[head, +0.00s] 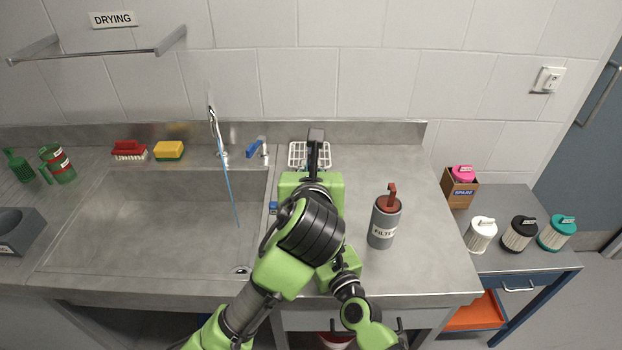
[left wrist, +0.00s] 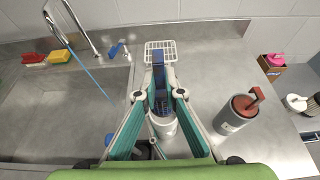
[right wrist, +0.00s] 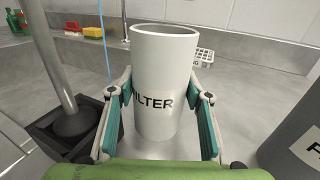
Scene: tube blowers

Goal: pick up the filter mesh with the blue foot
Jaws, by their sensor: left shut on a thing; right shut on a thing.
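A white tube marked FILTER (right wrist: 165,90) stands upright between the fingers of my right gripper (right wrist: 160,97), which is shut on its sides. Its top is open, and its inside is mostly hidden. The tube also shows in the left wrist view (left wrist: 163,127), below my left gripper. My left gripper (left wrist: 165,70) is shut on a narrow dark-blue piece (left wrist: 160,95), apparently the filter mesh with the blue foot. The fingers hide much of it. In the head view my left gripper (head: 317,145) points toward the back wall, and my arm hides the tube.
A grey filter canister with a red handle (head: 385,220) stands to the right on the counter. A white rack (head: 297,153) is at the back. The sink (head: 150,220) with running water is left. A black holder with a grey pole (right wrist: 75,135) is beside the tube. Spare filters (head: 518,233) stand far right.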

